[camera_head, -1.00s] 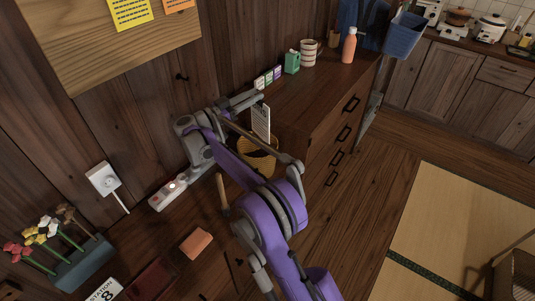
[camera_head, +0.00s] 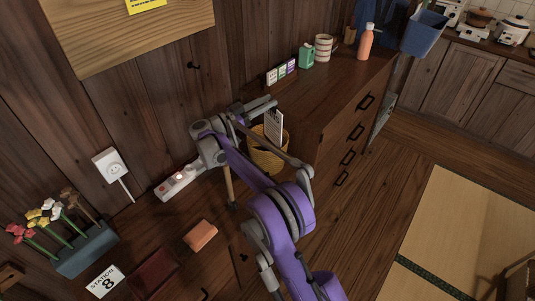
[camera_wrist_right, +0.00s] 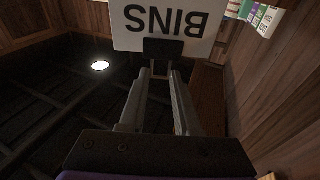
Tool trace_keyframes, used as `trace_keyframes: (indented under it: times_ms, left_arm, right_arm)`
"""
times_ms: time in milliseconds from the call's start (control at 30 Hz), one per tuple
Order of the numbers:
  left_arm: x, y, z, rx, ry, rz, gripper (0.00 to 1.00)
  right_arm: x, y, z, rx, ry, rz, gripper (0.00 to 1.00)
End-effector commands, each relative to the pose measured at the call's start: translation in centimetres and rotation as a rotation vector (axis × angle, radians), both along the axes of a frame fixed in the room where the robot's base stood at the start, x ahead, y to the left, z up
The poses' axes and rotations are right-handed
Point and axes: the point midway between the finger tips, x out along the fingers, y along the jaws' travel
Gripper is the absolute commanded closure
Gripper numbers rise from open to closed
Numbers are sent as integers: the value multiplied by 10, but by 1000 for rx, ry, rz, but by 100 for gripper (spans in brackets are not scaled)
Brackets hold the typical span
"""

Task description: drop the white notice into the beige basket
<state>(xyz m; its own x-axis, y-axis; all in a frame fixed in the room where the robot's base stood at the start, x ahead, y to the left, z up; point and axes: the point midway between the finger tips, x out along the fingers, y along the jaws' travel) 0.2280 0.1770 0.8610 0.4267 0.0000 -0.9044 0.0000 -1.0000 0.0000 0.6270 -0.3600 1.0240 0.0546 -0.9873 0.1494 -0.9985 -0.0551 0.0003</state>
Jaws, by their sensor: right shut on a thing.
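My right gripper (camera_head: 266,105) is shut on the white notice (camera_head: 274,124) and holds it upright by its top. In the head view the notice hangs at the basket's mouth, its lower part in front of or inside the far rim; I cannot tell which. In the right wrist view the notice (camera_wrist_right: 182,18) shows the upside-down word BINS beyond the fingertips (camera_wrist_right: 163,50). The yellowish-beige woven basket (camera_head: 266,162) stands below the gripper, partly hidden by my right arm. My left gripper is not in view.
A power strip (camera_head: 181,181), an orange block (camera_head: 200,235), a flower holder (camera_head: 86,251) and a station card (camera_head: 103,282) lie to the left. A green carton (camera_head: 306,57), a striped cup (camera_head: 324,47) and an orange bottle (camera_head: 366,42) stand on the cabinet behind.

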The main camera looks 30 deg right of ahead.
Motion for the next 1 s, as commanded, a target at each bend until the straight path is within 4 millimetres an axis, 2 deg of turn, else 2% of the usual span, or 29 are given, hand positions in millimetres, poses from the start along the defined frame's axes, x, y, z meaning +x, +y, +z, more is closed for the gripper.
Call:
trace_keyframes:
  times_ms: [133, 167, 300, 367, 633, 733, 867, 1000]
  left_arm:
    - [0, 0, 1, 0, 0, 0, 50]
    - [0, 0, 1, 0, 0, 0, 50]
    - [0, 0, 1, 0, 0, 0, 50]
    - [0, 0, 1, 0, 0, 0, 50]
    - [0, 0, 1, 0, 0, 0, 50]
    - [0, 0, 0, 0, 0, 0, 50]
    - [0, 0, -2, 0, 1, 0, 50]
    - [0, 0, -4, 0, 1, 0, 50]
  right_arm:
    - [0, 0, 1, 0, 0, 0, 100]
    - [0, 0, 1, 0, 0, 0, 67]
    - [0, 0, 1, 0, 0, 0, 42]
    - [0, 0, 1, 0, 0, 0, 34]
    - [0, 1, 1, 0, 0, 0, 34]
    - [0, 7, 0, 0, -1, 1, 34]
    - [-1, 26, -4, 1, 0, 4, 34]
    - [-3, 56, -8, 1, 0, 3, 34]
